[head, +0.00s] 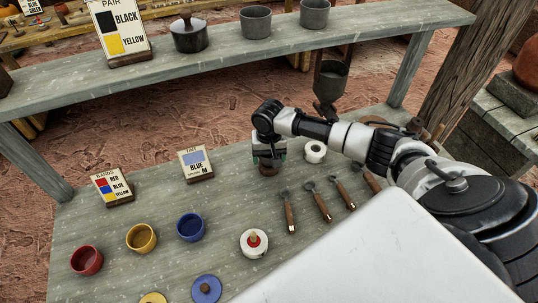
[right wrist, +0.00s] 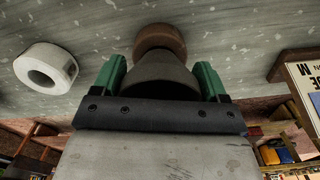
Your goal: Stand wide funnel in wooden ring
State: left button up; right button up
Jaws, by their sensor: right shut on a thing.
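My right gripper (head: 268,153) points down over the grey table. It is shut on the wide funnel (right wrist: 162,74), a dark grey cone between the green fingers in the right wrist view. The funnel's narrower end points at the brown wooden ring (right wrist: 160,38). In the head view the ring (head: 269,169) shows just below the gripper on the table. The funnel's end overlaps the ring in the wrist view; I cannot tell whether it sits inside or just above. The gripper hides most of the funnel in the head view. My left gripper is out of view.
A white roll (head: 315,152) stands close right of the gripper. Several wooden-handled tools (head: 318,203) lie nearby. Coloured bowls (head: 190,227) and a white pot (head: 254,243) are nearer. A raised shelf (head: 220,58) runs behind.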

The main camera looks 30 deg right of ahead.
jog(key=shift+f, duration=0.4)
jog(key=o, duration=0.7)
notch_tip(320, 180, up, 7)
jog(key=p, duration=0.8)
dwell(0.7)
dwell(0.4)
